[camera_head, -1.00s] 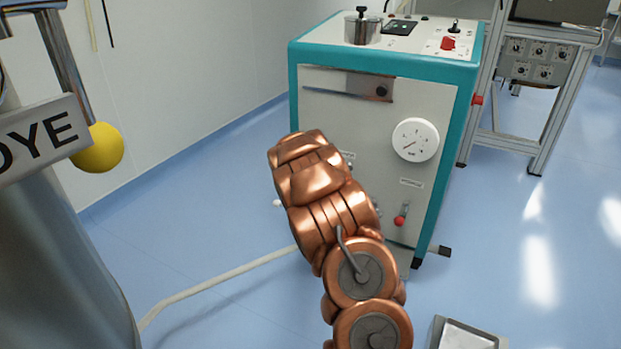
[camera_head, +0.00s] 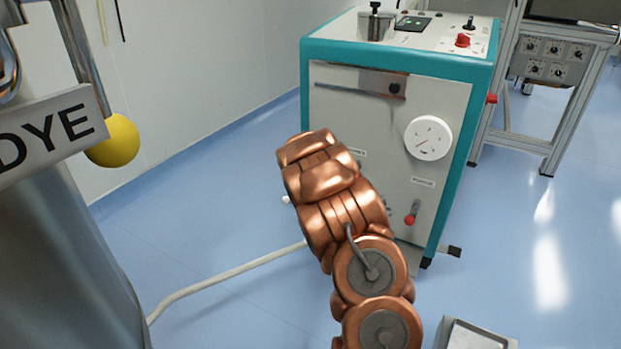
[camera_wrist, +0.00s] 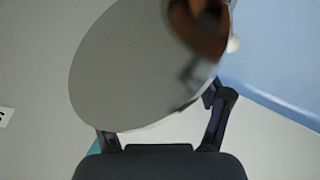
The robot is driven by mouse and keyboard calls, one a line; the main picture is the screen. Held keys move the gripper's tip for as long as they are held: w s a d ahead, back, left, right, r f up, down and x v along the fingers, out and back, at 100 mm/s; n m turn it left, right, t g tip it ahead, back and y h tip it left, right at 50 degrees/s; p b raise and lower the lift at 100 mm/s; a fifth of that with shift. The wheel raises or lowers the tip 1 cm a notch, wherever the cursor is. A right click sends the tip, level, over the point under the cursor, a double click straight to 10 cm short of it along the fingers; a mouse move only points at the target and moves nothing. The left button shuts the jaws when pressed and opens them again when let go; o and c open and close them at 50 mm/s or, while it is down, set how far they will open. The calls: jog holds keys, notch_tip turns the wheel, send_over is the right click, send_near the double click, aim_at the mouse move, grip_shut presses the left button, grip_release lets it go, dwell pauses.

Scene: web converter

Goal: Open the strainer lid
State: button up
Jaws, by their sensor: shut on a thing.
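A large round grey disc (camera_wrist: 135,65) with a glossy, mirror-like face fills the middle of the wrist view. It looks like the strainer lid, and a copper reflection shows in it. My gripper (camera_wrist: 160,118) has its two dark fingers on either side of the disc's lower edge and is shut on it. The exact contact is hard to make out. In the head view my copper arm reaches toward the front of the teal-framed machine (camera_head: 345,110). There the arm hides my gripper and the disc. I cannot tell whether the lid is tilted from its seat.
The machine front carries a white dial (camera_head: 428,138) and a red-tipped lever (camera_head: 411,213). A metal pot (camera_head: 376,25) stands on top. A yellow ball (camera_head: 113,140) and DYE sign (camera_head: 48,130) are at left. A pale hose (camera_head: 225,273) crosses the floor. A tray (camera_head: 475,335) lies lower right.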

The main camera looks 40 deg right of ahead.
jog(key=v, duration=1.2)
dwell(0.5)
jog(key=shift+a, duration=0.1)
